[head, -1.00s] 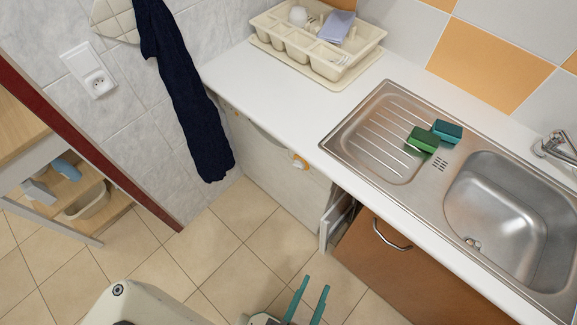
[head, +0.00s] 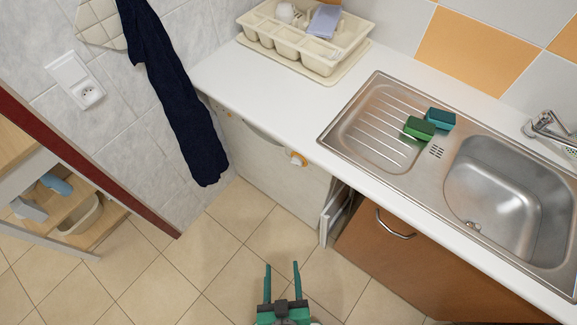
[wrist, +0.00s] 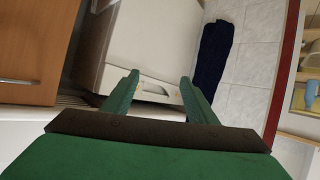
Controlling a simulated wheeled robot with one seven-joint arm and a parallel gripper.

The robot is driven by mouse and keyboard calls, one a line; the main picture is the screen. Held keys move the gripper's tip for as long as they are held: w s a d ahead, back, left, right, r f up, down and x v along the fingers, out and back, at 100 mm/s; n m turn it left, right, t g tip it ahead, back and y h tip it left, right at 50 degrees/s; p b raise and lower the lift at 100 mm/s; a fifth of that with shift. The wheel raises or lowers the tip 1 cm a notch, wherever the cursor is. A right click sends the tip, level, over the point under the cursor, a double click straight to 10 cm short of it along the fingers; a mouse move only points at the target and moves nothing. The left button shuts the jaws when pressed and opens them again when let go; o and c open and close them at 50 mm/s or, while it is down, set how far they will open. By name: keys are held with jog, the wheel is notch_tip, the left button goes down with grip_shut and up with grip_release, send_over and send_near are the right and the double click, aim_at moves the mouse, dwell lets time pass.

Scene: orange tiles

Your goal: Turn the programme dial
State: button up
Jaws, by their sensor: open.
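The programme dial (head: 298,159) is a small white and orange knob near the top of the white appliance front (head: 270,172), under the counter edge. My gripper (head: 282,268) is open and empty, over the floor in front of the appliance and well apart from the dial. In the wrist view my gripper's two green fingers (wrist: 158,85) point toward the white appliance front (wrist: 150,45), with a gap between them. I cannot make out the dial in the wrist view.
A dark blue towel (head: 175,100) hangs on the wall left of the appliance. A brown cabinet door (head: 400,255) with a metal handle is on the right. The counter (head: 268,95) holds a dish rack (head: 262,42) and the sink (head: 510,190). Tiled floor (head: 215,250) is free.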

jog(key=w+f+n+g+h, duration=0.1)
jog(key=w+f+h, duration=0.1)
jog(key=w+f, duration=0.6)
jog(key=m+t+h, duration=0.3)
jog(key=m+h, duration=0.1)
jog(key=h, duration=0.5)
send_near(297, 162)
jog(key=x, duration=0.7)
jog(key=shift+w+f, duration=0.35)
jog(key=shift+w, duration=0.1)
jog(key=c, duration=1.1)
jog(key=shift+o, duration=0.2)
